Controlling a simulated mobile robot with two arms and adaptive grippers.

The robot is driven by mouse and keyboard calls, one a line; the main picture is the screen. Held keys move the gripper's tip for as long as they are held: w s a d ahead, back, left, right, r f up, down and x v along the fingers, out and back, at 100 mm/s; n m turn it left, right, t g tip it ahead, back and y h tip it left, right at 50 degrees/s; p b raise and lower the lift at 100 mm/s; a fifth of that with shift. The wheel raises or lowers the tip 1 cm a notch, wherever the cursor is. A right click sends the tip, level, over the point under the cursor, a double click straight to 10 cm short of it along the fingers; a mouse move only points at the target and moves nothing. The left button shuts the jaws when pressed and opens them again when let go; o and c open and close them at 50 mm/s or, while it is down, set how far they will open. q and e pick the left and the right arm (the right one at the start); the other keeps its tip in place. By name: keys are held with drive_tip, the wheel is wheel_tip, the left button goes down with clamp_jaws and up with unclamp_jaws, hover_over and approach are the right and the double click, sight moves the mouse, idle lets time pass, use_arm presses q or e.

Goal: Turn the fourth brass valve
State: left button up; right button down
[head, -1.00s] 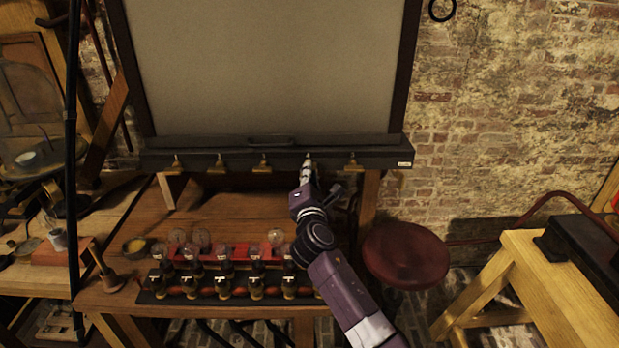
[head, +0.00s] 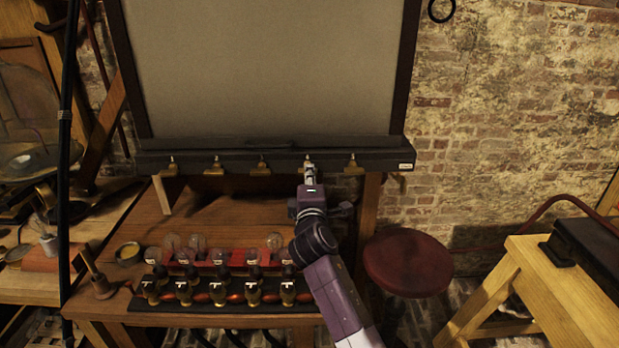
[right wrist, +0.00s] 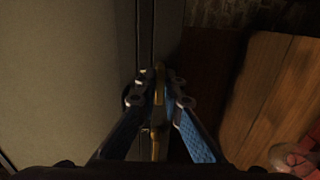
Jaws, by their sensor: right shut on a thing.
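A row of brass valves runs along the black ledge under the big grey panel in the head view. The first (head: 172,168), second (head: 217,167), third (head: 262,167) and fifth (head: 353,166) are clear of my arm. My right gripper (head: 310,174) is at the fourth valve (head: 309,163), counted from the left, and covers its lower part. In the right wrist view, the fingers of my right gripper (right wrist: 159,92) are shut on a narrow upright brass piece of this valve (right wrist: 160,76). My left gripper is not in view.
A wooden bench (head: 225,215) below holds glass bulbs (head: 195,243) and a dark rack (head: 215,309) of several small jars with T-shaped marks. A red round stool (head: 407,262) stands right of my arm. A wooden trestle (head: 530,285) is further right.

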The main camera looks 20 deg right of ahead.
drive_tip(key=shift+f, duration=0.15)
drive_tip(key=c, duration=2.1)
unclamp_jaws()
drive_tip(key=v, duration=1.2)
